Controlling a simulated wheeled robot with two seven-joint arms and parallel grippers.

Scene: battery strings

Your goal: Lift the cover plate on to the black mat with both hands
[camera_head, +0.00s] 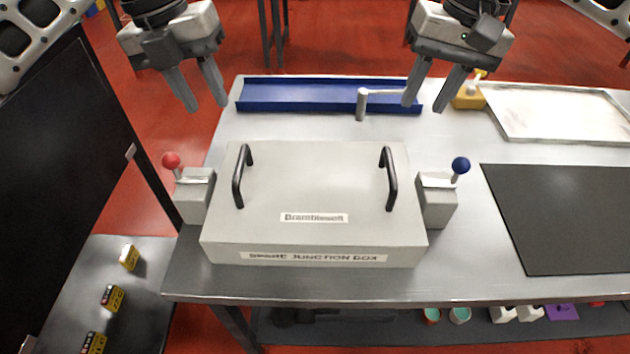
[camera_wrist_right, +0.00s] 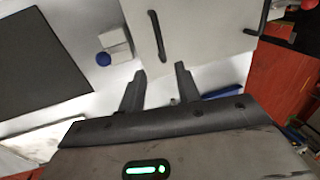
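The grey cover plate (camera_head: 315,185) lies on top of the junction box (camera_head: 225,252) in the head view. It has two black handles, one at its left (camera_head: 238,178) and one at its right (camera_head: 389,180). The black mat (camera_head: 570,225) lies flat and bare on the table to the right. My left gripper (camera_head: 207,106) is open and empty, beyond the box's back left corner. My right gripper (camera_head: 422,105) is open and empty, beyond the back right corner. The right wrist view shows the right gripper (camera_wrist_right: 160,75) apart from the plate's near handle (camera_wrist_right: 156,36).
A red-knobbed lever (camera_head: 172,161) and a blue-knobbed lever (camera_head: 460,166) stand on blocks beside the box. Behind are a blue tray (camera_head: 300,92), a grey post with an arm (camera_head: 362,105), a yellow item (camera_head: 468,95) and a pale tray (camera_head: 560,115).

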